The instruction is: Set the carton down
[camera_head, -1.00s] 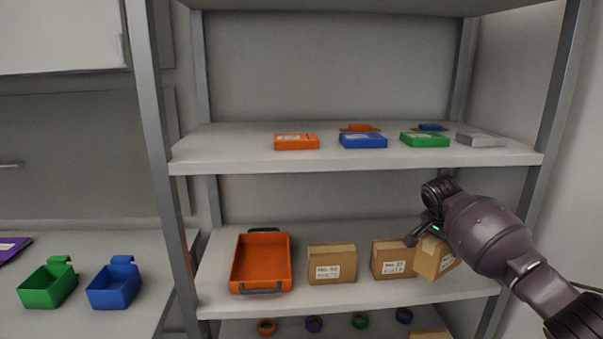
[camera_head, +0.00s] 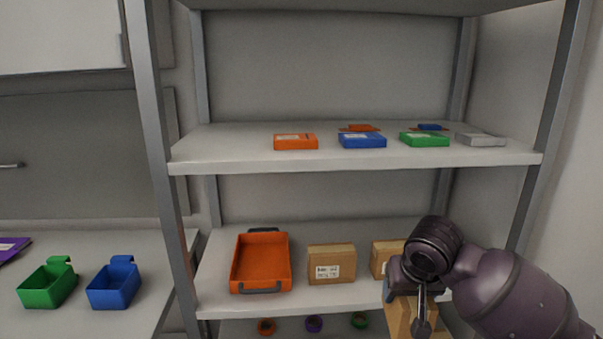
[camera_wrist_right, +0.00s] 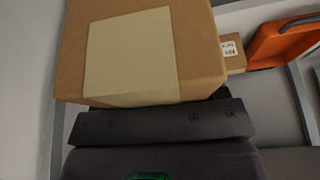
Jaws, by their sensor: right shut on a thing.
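A brown carton (camera_head: 403,318) is held by my right gripper (camera_head: 410,290) at the front of the lower shelf, partly hidden by the gripper and wrist. In the right wrist view the carton (camera_wrist_right: 140,50) fills the upper part, with a pale tape or label panel on its face, close against the gripper body (camera_wrist_right: 160,125). Its fingertips are hidden there. Two more cartons stand on the shelf: one with a white label (camera_head: 331,265), and one (camera_head: 384,256) partly behind my right gripper. My left gripper is out of view.
An orange tray (camera_head: 261,261) with dark handles sits at the left of the lower shelf (camera_head: 213,287). The upper shelf (camera_head: 240,153) bears several flat coloured boxes. Metal posts (camera_head: 160,150) flank the shelves. Green (camera_head: 47,286) and blue (camera_head: 115,286) bins stand on the left counter.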

